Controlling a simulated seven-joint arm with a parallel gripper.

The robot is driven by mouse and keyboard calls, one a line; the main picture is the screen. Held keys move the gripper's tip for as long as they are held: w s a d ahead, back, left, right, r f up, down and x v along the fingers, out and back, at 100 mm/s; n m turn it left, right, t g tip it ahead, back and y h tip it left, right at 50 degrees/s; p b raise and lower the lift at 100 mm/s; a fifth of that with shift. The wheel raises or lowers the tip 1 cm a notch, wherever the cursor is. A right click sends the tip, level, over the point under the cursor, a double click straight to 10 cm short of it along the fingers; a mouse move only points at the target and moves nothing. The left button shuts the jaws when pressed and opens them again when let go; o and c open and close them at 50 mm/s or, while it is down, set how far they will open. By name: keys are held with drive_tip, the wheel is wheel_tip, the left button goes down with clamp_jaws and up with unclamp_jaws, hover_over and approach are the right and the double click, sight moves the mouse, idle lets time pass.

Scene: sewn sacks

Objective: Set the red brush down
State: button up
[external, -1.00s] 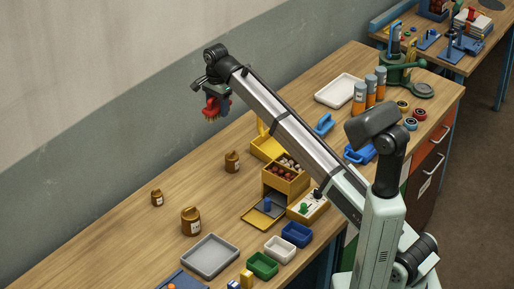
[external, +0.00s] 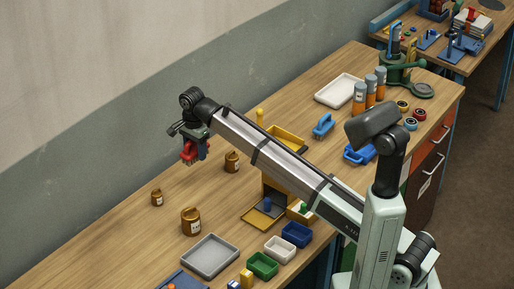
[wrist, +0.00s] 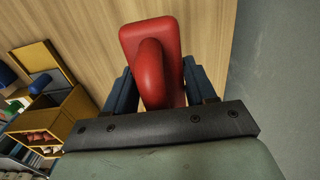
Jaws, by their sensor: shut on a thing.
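The red brush (external: 188,152) hangs in my gripper (external: 194,153) over the back left part of the workbench in the external view. In the wrist view, the red brush (wrist: 152,60) shows its rounded handle between the two dark blue fingers of my gripper (wrist: 150,92), which are shut on it. The brush appears to be above the wooden table top (external: 130,218). The exact gap between its underside and the wood cannot be told.
Brown jars stand near the brush: one (external: 232,162) close on its right, others (external: 157,197) and (external: 191,221) in front. A yellow box (wrist: 62,125) with compartments stands to the side. A grey tray (external: 210,256) lies in front. The wall (external: 90,165) rises behind.

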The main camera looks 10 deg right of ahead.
sight(198, 184)
drive_tip(key=shift+f, duration=5.9)
drive_tip(key=shift+f, duration=0.1)
drive_tip(key=o, duration=1.1)
wheel_tip(198, 184, up, 12)
drive_tip(key=shift+r, duration=0.15)
drive_tip(key=shift+w, duration=0.1)
